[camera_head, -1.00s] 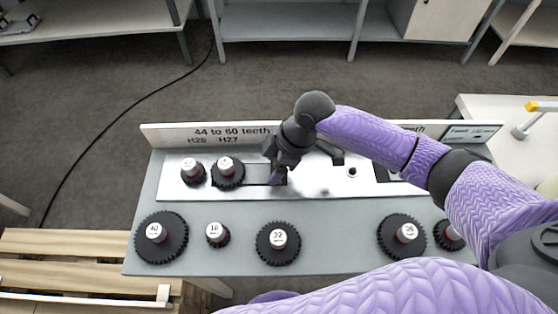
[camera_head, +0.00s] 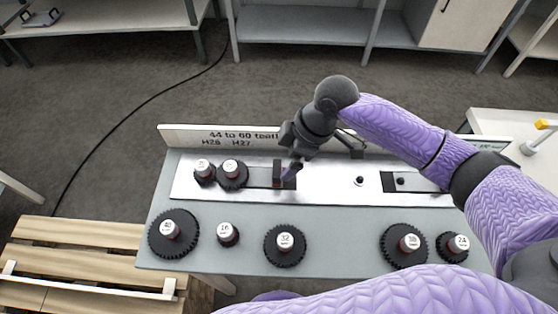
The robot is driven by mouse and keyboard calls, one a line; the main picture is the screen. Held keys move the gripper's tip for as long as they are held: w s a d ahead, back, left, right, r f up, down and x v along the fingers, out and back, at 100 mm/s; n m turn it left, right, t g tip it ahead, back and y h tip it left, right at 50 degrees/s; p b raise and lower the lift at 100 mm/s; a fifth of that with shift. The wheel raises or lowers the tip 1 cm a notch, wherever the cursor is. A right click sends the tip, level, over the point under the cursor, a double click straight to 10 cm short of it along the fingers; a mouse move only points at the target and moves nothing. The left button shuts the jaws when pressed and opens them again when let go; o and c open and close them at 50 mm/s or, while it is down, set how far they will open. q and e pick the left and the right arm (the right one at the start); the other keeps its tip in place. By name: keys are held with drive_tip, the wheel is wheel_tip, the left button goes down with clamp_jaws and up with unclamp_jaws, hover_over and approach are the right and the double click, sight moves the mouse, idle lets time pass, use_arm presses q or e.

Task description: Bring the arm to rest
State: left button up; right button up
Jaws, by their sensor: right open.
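My right arm, in a purple sleeve, reaches in from the right over the grey table. Its right gripper (camera_head: 284,172) hangs above the metal plate (camera_head: 330,187), near a dark slot. It is open, with no gear seen between its fingers. Just left of it, two small dark gears (camera_head: 232,175) with labelled caps stand side by side on the plate, apart from the gripper. My left gripper does not show.
Along the table's front edge stand several black gears with numbered caps, among them a large left one (camera_head: 173,234), a middle one (camera_head: 285,246) and a right one (camera_head: 404,246). A labelled board (camera_head: 200,138) runs along the back. A wooden pallet (camera_head: 85,260) lies at the lower left.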

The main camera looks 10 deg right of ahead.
drive_tip(key=shift+v, duration=1.95)
drive_tip(key=shift+p, duration=0.3)
